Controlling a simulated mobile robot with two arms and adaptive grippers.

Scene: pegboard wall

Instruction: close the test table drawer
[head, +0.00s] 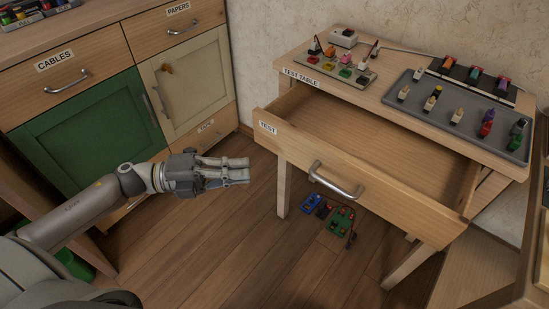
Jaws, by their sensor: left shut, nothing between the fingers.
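The test table (355,92) stands at the right, a wooden table with a "TEST TABLE" label on its edge. Its drawer (385,172), labelled "TEST", is pulled well out and looks empty inside. A metal bar handle (336,180) sits on the middle of the drawer front. My left gripper (247,170) is shut and empty. In the picture it is left of the drawer front and handle, apart from them, pointing right. My right gripper is not in view.
A cabinet (97,54) with a green door and cream door stands at the left. Trays with small parts (462,112) cover the tabletop. Colored items (327,212) lie on the floor under the drawer. Open wooden floor (225,245) lies before the table.

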